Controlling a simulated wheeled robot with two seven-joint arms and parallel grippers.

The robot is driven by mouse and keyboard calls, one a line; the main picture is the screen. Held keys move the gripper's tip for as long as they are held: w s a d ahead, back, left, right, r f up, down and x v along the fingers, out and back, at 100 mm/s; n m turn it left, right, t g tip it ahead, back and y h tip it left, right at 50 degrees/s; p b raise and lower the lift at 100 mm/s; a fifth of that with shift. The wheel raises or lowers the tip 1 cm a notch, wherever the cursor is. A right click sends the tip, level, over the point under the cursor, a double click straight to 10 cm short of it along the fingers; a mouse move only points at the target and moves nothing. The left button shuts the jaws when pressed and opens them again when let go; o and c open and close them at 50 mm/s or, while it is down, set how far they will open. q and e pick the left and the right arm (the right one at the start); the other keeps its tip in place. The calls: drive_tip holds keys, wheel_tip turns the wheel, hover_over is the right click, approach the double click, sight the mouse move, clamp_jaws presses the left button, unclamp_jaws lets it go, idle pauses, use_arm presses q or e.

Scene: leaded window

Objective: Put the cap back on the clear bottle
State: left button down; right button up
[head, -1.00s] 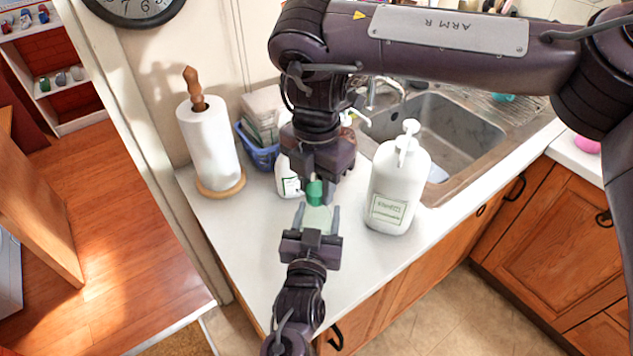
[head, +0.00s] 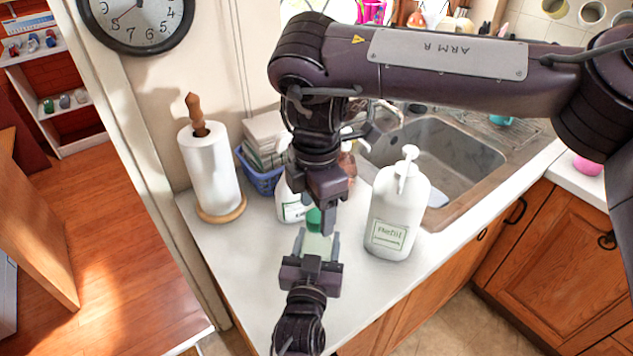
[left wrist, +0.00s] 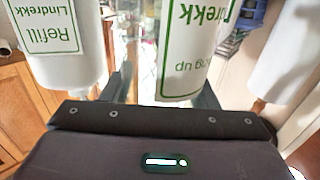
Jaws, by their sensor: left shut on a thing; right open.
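The clear bottle (head: 318,243) is a pale, see-through shape held between the fingers of my left gripper (head: 318,246), over the front of the counter. In the left wrist view the clear bottle (left wrist: 143,60) is hard to make out. The green cap (head: 313,219) is at the bottle's top end in the head view; I cannot tell whether it is seated. My right gripper (head: 318,218) is open, pointing down at the cap. One finger shows just right of the cap; the other is hard to make out.
A white pump refill bottle (head: 392,212) stands close on the right. A white labelled bottle (head: 291,207) stands behind the cap. A paper towel roll (head: 211,168), a blue basket (head: 262,180) and the sink (head: 450,150) are farther back. The front left counter is clear.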

wheel_tip(320, 180, up, 11)
idle(0.3)
use_arm(q)
drive_tip(key=shift+c, duration=2.3)
unclamp_jaws()
drive_tip(key=shift+s, duration=0.1)
use_arm(e)
drive_tip(key=shift+f, duration=0.1)
use_arm(q)
drive_tip(key=s+a+b, duration=0.1)
drive_tip(key=s+b, duration=0.1)
drive_tip(key=s, duration=0.5)
drive_tip(key=shift+s+a, duration=0.15)
drive_tip(key=shift+s, duration=0.15)
use_arm(e)
wheel_tip(320, 180, down, 2)
drive_tip(key=shift+f, duration=0.1)
